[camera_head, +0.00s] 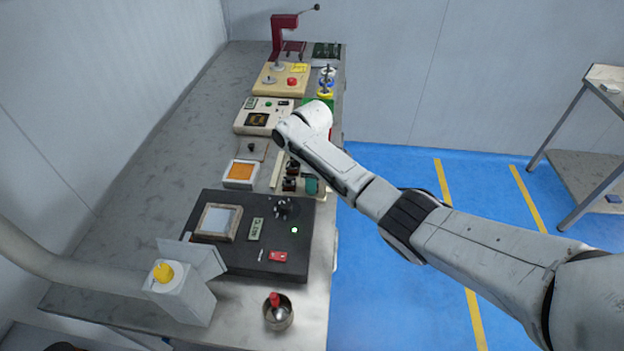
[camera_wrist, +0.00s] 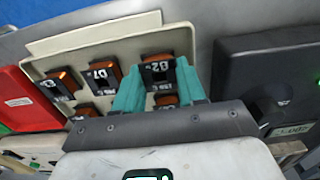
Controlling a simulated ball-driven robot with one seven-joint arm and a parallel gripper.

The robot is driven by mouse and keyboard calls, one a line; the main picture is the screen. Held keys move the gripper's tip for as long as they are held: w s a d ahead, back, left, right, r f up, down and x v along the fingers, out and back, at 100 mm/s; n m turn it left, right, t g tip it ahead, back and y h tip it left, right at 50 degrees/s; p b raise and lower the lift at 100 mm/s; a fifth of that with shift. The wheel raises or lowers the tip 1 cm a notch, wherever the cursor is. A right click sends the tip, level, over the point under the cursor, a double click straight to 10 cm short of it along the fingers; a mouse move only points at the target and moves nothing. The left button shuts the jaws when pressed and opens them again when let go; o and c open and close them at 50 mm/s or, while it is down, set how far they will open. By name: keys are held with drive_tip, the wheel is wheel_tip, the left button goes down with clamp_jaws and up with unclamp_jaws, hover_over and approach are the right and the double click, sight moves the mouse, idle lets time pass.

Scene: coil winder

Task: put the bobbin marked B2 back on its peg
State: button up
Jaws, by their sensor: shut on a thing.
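The bobbin marked B2 (camera_wrist: 157,70) is orange-brown with a dark label, between the teal fingers of my gripper (camera_wrist: 158,86) in the wrist view. My gripper is shut on it. The bobbin is over the right part of a cream rack (camera_wrist: 60,47); I cannot tell whether it sits on a peg or is held above one. In the head view my gripper (camera_head: 306,184) is low over the rack at the bench's right edge, and my arm hides part of this area.
A bobbin marked D7 (camera_wrist: 103,77) and another bobbin (camera_wrist: 62,82) stand to the left on the rack. More bobbins show below, partly hidden. A black instrument box (camera_head: 262,250) is close on the near side. A red case (camera_wrist: 25,102) is left of the rack.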

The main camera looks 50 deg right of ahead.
drive_tip(key=shift+f, duration=0.3)
drive_tip(key=o, duration=1.1)
drive_tip(key=shift+o, duration=0.2)
drive_tip(key=shift+r, duration=0.1)
wheel_tip(320, 180, up, 11)
drive_tip(key=shift+b, duration=0.45)
drive_tip(key=shift+f, duration=0.2)
